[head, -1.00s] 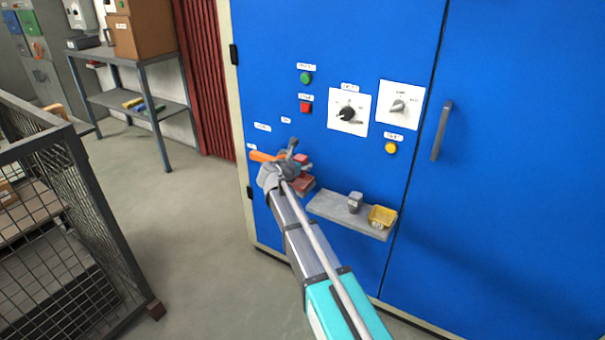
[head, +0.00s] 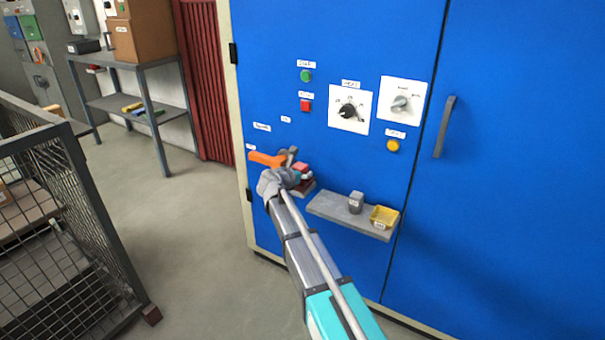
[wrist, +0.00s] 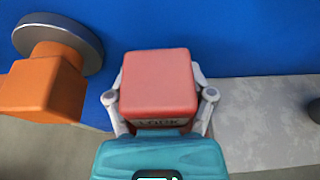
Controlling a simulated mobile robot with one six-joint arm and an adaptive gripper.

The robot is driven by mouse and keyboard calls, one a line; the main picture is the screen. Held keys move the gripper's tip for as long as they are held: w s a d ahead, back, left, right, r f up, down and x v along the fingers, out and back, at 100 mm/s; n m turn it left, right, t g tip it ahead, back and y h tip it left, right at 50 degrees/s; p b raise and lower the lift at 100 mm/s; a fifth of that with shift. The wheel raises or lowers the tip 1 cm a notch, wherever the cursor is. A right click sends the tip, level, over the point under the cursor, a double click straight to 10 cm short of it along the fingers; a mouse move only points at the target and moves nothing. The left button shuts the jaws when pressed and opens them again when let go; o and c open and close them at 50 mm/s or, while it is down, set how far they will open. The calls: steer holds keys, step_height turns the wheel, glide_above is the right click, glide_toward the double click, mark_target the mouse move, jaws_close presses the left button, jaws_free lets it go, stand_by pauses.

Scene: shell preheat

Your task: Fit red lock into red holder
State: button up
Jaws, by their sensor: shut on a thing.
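The red lock (wrist: 160,82) is a red block with a "LOCK" label on its near side. It sits between the two grey fingers of my gripper (wrist: 160,97), which is shut on it. In the head view the lock (head: 301,167) shows as a small red patch at my gripper (head: 291,174), close to the blue cabinet front. A dark red piece (head: 304,188), which looks like the red holder, shows just below the lock, partly covered by my gripper. I cannot tell whether the lock touches it. In the wrist view the holder is not visible.
An orange handle (wrist: 42,88) on a grey disc sticks out just left of the lock. A grey shelf (head: 330,208) to the right carries a grey block (head: 356,202) and a yellow bin (head: 384,210). A mesh cage (head: 80,230) stands at left; open floor lies between.

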steer(key=shift+f, duration=0.3)
steer(key=o, duration=1.2)
steer(key=shift+r, duration=0.2)
steer(key=shift+r, duration=0.2)
steer(key=shift+s+a+r+p, duration=0.1)
steer(key=shift+s+a+p, duration=0.1)
steer(key=shift+p, duration=0.15)
steer(key=p+v, duration=0.3)
steer(key=v, duration=0.8)
steer(key=shift+s, duration=0.2)
